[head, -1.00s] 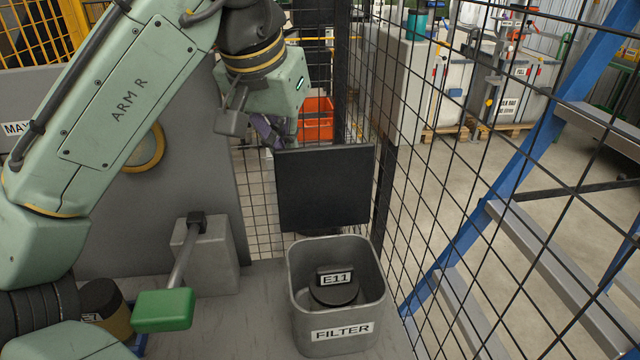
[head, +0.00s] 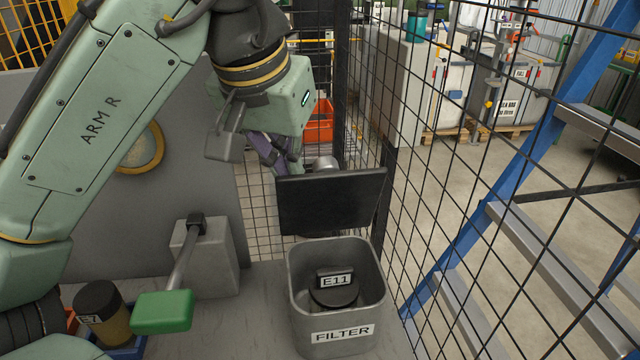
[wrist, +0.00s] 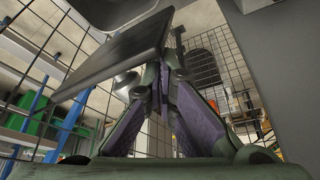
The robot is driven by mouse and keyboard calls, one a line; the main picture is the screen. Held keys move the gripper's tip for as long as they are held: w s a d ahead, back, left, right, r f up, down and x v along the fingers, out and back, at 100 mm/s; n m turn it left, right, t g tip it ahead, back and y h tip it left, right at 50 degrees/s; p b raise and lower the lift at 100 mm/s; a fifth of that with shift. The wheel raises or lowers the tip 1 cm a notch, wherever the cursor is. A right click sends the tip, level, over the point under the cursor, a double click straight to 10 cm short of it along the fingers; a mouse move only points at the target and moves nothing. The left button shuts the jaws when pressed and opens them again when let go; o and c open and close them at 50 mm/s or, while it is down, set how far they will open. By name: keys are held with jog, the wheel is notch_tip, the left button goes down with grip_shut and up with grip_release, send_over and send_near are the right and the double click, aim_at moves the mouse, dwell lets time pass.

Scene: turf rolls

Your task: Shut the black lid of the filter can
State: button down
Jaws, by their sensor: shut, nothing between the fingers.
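The filter can (head: 375,318) is a grey square bin labelled FILTER, standing on the grey bench. A black cartridge (head: 334,297) marked E11 sits inside it. The black lid (head: 331,205) stands at the can's far rim, open and tipped partly forward toward the mouth. My gripper (head: 290,168) is behind the lid at its upper left, and the lid hides part of the fingers. In the wrist view, my gripper (wrist: 162,75) has its purple-padded fingers together and empty, close against the dark lid (wrist: 115,50); exact contact is hard to tell.
A green-handled lever (head: 162,311) on a grey block stands left of the can. A jar (head: 103,311) marked E7 sits in a blue tray at far left. A mesh fence (head: 440,220) runs close on the can's right. A grey panel (head: 215,200) rises at the left.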

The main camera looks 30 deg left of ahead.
jog(key=shift+s+d, duration=0.15)
jog(key=shift+s, duration=0.1)
notch_tip(320, 180, up, 2)
jog(key=shift+r+p, duration=0.2)
jog(key=shift+p, duration=0.75)
notch_tip(320, 180, up, 7)
jog(key=shift+f, duration=0.15)
dwell(0.4)
